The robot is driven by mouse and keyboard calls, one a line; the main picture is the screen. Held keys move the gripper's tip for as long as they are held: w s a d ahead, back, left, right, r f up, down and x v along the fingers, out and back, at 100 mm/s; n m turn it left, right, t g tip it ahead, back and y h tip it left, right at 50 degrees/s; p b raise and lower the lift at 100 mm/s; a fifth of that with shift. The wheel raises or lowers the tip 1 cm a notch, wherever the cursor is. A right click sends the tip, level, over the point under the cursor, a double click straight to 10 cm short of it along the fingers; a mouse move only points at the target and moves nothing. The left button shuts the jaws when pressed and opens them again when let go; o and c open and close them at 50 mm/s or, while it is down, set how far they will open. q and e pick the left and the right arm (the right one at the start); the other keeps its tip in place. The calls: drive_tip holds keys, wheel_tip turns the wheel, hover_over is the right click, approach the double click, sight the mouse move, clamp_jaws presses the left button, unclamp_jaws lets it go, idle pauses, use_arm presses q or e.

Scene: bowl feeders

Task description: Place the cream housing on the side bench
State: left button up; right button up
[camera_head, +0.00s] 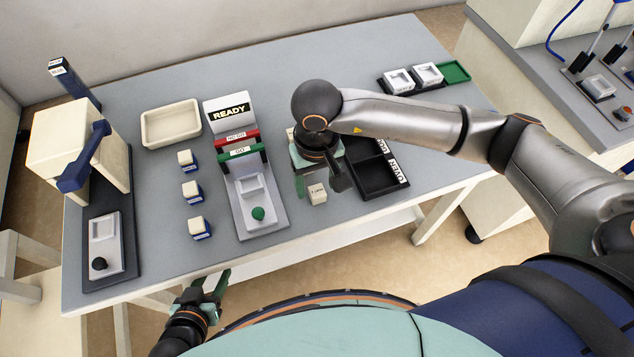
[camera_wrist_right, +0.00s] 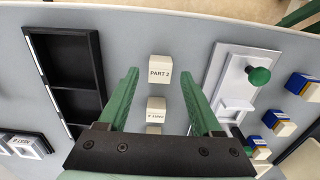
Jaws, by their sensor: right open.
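Two pale square housings, (camera_head: 397,80) and (camera_head: 428,72), sit in a black tray at the back right of the table; I cannot tell whether either is the cream housing. A grey side bench (camera_head: 532,80) stands at the right, with a pale square part (camera_head: 599,87) on it. My right gripper (camera_head: 315,182) points down over the table, open and empty. In the right wrist view, its green fingers (camera_wrist_right: 160,88) are spread, with a cream block marked PART 2 (camera_wrist_right: 160,69) between and beyond the tips. A second cream block (camera_wrist_right: 156,109) shows between the fingers. My left gripper (camera_head: 216,284) is by the front edge.
A black two-bay tray (camera_head: 377,193) lies right of my right gripper. A READY stand (camera_head: 229,112) with a green-knobbed fixture (camera_head: 258,213) is left of it. Several blue-based cream blocks, a cream bin (camera_head: 171,123) and a press (camera_head: 75,140) stand farther left. A green tray (camera_head: 456,71) is at the back.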

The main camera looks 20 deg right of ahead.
sight(317, 190)
wheel_tip(317, 190, up, 11)
drive_tip(key=shift+f, duration=0.1)
idle(0.3)
